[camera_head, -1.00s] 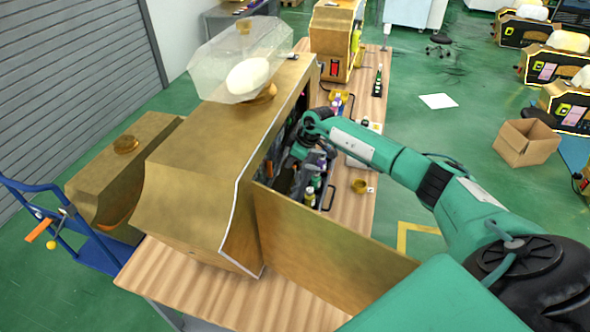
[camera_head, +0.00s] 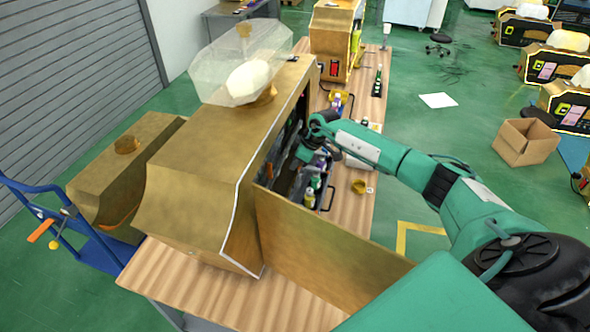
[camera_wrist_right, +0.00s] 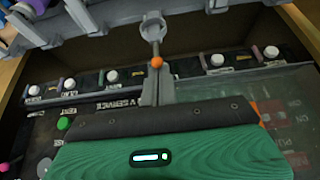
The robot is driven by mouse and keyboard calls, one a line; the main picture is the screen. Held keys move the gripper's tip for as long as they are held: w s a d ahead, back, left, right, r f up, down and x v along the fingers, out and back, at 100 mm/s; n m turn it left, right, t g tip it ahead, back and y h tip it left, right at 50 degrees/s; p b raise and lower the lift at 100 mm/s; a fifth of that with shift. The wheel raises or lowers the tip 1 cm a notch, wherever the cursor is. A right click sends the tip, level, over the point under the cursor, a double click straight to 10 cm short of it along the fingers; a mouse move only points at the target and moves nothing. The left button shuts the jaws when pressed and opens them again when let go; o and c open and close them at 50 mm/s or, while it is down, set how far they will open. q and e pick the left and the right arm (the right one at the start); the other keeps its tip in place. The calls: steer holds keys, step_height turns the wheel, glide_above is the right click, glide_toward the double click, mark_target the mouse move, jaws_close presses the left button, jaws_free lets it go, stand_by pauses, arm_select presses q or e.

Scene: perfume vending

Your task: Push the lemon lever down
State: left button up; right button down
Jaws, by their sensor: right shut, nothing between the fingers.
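The golden machine (camera_head: 200,170) stands on the wooden table, and its open front faces my right arm. My right gripper (camera_wrist_right: 157,82) is shut and empty, with its fingers pointing at the machine's control panel. An orange ball knob (camera_wrist_right: 156,62) shows at the fingertips, in line with a row of white knobs (camera_wrist_right: 112,76); I cannot tell whether the fingers touch it. Small labels sit by the knobs, but I cannot read which is the lemon lever. In the head view the right gripper (camera_head: 305,152) is at the machine's opening, partly hidden. My left gripper is out of view.
A golden door panel (camera_head: 325,255) hangs open at the near side of the opening. Small bottles (camera_head: 312,190) stand by the opening. A grey ring holder (camera_wrist_right: 152,25) lies beyond the knobs. A cardboard box (camera_head: 526,142) is on the floor at right.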

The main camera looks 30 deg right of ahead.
mark_target(299, 175)
steer(key=shift+s+d+p, duration=0.35)
steer(key=shift+s+p, duration=0.05)
steer(key=shift+p, duration=0.05)
steer(key=shift+s+d+f, duration=0.15)
steer(key=shift+s+d, duration=0.05)
steer(key=shift+s+d+f+p, duration=0.25)
steer(key=shift+s+d+p, duration=0.25)
steer(key=shift+s, duration=0.2)
stand_by(0.3)
